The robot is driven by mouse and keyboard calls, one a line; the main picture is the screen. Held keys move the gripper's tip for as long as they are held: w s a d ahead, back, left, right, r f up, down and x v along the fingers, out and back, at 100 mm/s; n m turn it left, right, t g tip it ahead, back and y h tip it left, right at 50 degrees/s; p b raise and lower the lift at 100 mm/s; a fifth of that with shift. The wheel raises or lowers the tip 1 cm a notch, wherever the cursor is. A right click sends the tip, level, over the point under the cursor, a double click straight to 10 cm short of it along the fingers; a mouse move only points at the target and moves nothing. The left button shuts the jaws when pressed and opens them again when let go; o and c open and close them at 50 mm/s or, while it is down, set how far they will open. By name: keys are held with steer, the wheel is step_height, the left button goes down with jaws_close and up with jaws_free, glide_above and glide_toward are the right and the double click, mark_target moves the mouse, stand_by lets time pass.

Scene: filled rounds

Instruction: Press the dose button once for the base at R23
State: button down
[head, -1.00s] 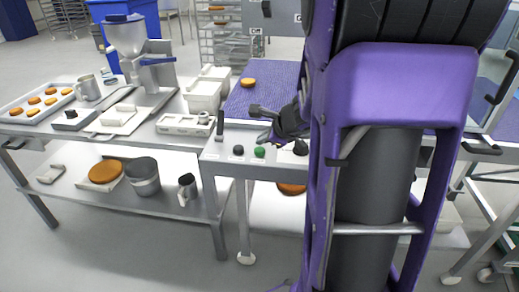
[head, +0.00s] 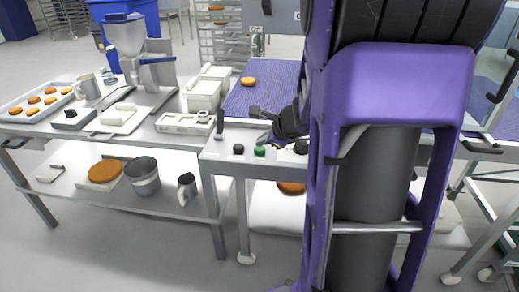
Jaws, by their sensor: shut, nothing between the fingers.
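A control panel (head: 222,156) sits at the front of the conveyor, with a green button (head: 259,151) and a black knob (head: 238,149) on it. No label tells me which one is the dose button. My gripper (head: 262,141) is shut and empty, its tip just above and behind the green button. I cannot tell whether it touches the button. A round orange-brown base (head: 248,81) lies on the purple conveyor belt (head: 262,95) towards its far left. No R23 marking is readable. My arm hides much of the belt's right side.
The left table holds a tray (head: 14,109) of several rounds, a mug (head: 87,88), a hopper machine (head: 128,40) and white containers (head: 203,95). A lower shelf carries a metal pot (head: 142,175). Racks stand behind; open floor lies in front.

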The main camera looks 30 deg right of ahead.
mark_target(263, 150)
steer(key=shift+f, duration=0.6)
stand_by(0.7)
steer(key=shift+r, duration=0.1)
steer(key=shift+r+p, duration=0.85)
steer(key=shift+r, duration=0.05)
steer(key=shift+r, duration=0.1)
steer(key=shift+r+p, duration=2.1)
steer(key=shift+r, duration=0.3)
